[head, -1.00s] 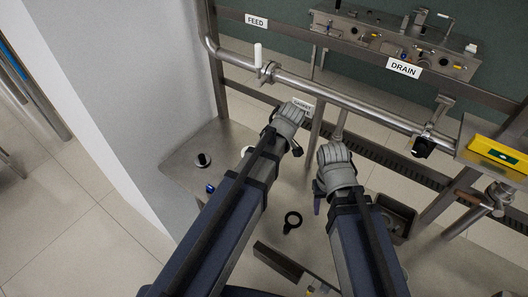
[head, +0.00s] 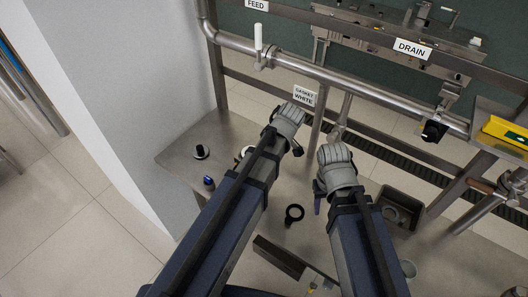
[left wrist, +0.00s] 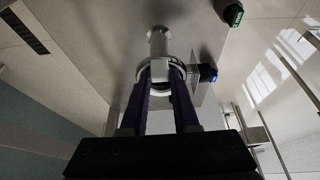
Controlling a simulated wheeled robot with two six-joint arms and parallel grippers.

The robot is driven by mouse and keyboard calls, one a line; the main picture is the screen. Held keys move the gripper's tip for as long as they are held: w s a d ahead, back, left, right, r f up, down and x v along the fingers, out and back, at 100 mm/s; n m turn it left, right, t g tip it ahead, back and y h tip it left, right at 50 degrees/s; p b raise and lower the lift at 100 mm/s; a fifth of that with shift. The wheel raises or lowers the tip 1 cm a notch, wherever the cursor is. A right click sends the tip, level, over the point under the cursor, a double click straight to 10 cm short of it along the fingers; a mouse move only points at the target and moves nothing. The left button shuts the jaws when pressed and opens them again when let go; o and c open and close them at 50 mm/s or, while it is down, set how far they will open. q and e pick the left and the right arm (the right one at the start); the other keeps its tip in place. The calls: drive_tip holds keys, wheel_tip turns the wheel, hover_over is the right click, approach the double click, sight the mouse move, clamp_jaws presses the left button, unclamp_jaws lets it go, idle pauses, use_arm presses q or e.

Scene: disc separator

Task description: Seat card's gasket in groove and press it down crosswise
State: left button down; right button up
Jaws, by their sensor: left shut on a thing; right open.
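The card (head: 304,96) reads "GASKET WHITE" and hangs on the frame behind my grippers. A pale ring (head: 245,152) shows partly behind my left arm on the steel bench. In the left wrist view, my left gripper (left wrist: 165,76) has its purple fingers at a pale ring-shaped piece (left wrist: 146,72) and is shut on it. A short metal post (left wrist: 158,40) stands by this piece; the groove cannot be made out. My left fingers are hidden in the head view. My right gripper (head: 318,203) is open, pointing down over the bench, with no object seen in it.
A black piece (head: 201,152) and a blue-topped piece (head: 209,183) stand at left. A dark tray (head: 374,207) at right holds a grey ring (head: 392,214). Pipes (head: 350,92) cross behind.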

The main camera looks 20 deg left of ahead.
use_arm(q)
drive_tip(key=shift+f+b, duration=0.85)
drive_tip(key=shift+b, duration=0.05)
idle(0.4)
drive_tip(key=shift+f, duration=0.15)
drive_tip(key=c, duration=0.6)
unclamp_jaws()
drive_tip(key=shift+r, duration=0.2)
drive_tip(key=p+v, duration=0.7)
drive_tip(key=shift+s+d+r, duration=0.1)
drive_tip(key=shift+d+r, duration=0.05)
drive_tip(key=shift+r, duration=0.2)
drive_tip(key=shift+r, duration=0.1)
wheel_tip(320, 180, up, 4)
drive_tip(key=p, duration=0.4)
drive_tip(key=shift+f, duration=0.2)
